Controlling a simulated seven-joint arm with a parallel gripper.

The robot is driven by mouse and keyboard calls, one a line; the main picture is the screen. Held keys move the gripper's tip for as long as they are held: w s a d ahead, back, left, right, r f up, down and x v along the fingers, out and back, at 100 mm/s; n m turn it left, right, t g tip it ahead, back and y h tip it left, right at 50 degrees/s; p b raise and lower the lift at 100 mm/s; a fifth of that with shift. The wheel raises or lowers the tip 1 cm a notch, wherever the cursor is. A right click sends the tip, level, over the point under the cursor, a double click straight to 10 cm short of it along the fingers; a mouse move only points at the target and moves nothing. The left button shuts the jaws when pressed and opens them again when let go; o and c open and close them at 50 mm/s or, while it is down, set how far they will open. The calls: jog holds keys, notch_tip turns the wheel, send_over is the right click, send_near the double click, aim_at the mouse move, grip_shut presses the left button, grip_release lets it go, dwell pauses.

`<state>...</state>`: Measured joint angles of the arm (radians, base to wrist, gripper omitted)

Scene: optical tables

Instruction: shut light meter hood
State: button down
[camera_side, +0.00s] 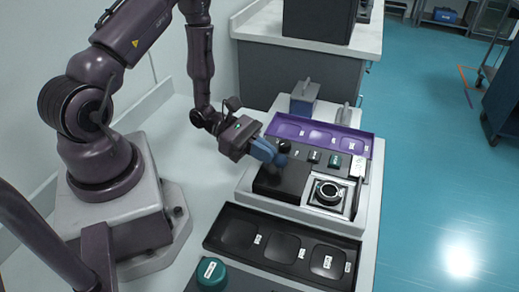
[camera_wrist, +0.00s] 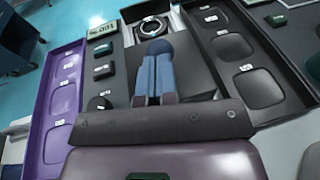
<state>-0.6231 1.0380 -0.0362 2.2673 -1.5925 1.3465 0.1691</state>
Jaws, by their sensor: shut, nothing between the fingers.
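The light meter shows a round black-ringed port (camera_side: 328,191) in a pale square frame, uncovered. The port also shows at the top of the wrist view (camera_wrist: 152,27). A flat black piece, apparently the hood (camera_side: 284,181), lies beside the port on the side toward my arm and leaves it exposed. It shows as a dark panel (camera_wrist: 195,72) behind the fingers in the wrist view. My gripper (camera_side: 280,155) is shut and empty, its blue fingers over or beside the hood's far edge. I cannot tell whether they touch it. The hood's hinge is hidden.
A purple tray (camera_side: 352,143) lies behind the meter, and a black tray (camera_side: 213,240) in front; both have labelled recesses. Small dark blocks (camera_side: 314,156) stand between meter and purple tray. A teal round container (camera_side: 211,272) is at the front. A grey-blue block (camera_side: 304,99) stands at the back.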

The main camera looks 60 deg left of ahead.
jog(key=w+d, duration=0.8)
jog(key=shift+d, duration=0.1)
